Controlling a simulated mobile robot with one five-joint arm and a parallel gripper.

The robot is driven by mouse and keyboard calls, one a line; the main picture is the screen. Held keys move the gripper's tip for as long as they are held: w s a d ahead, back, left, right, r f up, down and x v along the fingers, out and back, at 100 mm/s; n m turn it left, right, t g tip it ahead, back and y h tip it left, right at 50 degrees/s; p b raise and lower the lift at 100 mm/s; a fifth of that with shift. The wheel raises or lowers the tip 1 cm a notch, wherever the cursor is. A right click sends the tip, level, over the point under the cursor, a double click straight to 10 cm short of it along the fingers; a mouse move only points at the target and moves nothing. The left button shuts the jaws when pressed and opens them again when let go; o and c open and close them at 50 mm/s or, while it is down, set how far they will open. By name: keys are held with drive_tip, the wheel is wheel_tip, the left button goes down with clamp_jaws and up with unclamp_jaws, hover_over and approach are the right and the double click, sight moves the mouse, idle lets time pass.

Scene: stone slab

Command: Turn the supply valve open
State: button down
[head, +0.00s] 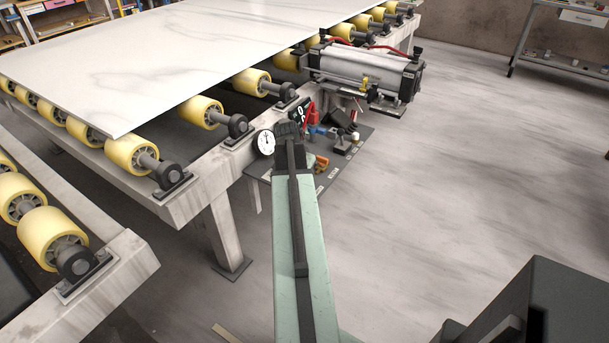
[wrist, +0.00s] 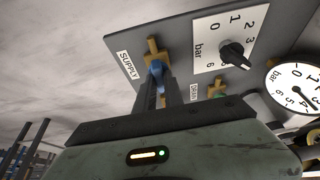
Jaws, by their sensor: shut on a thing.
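The supply valve (wrist: 153,48) is a brass fitting with a blue handle (wrist: 157,70), beside a SUPPLY label (wrist: 128,65) on a grey panel in the wrist view. My gripper (wrist: 159,88) has its dark fingers shut on the blue handle. The fingers hide much of the handle, so I cannot tell its exact angle. In the head view my gripper (head: 289,132) reaches the panel area beside the roller table, and my arm blocks part of the panel.
A drain valve (wrist: 217,84) with a green handle sits right of the supply valve. Near it are a bar dial with a black knob (wrist: 236,54) and a round gauge (wrist: 294,92). A grey cylinder (head: 360,68) hangs at the table's edge.

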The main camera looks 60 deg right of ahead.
idle(0.3)
drive_tip(key=c, duration=1.4)
unclamp_jaws()
drive_tip(key=shift+c, duration=0.2)
drive_tip(key=p+v, duration=0.7)
drive_tip(key=shift+a+r, duration=0.2)
drive_tip(key=shift+r, duration=0.2)
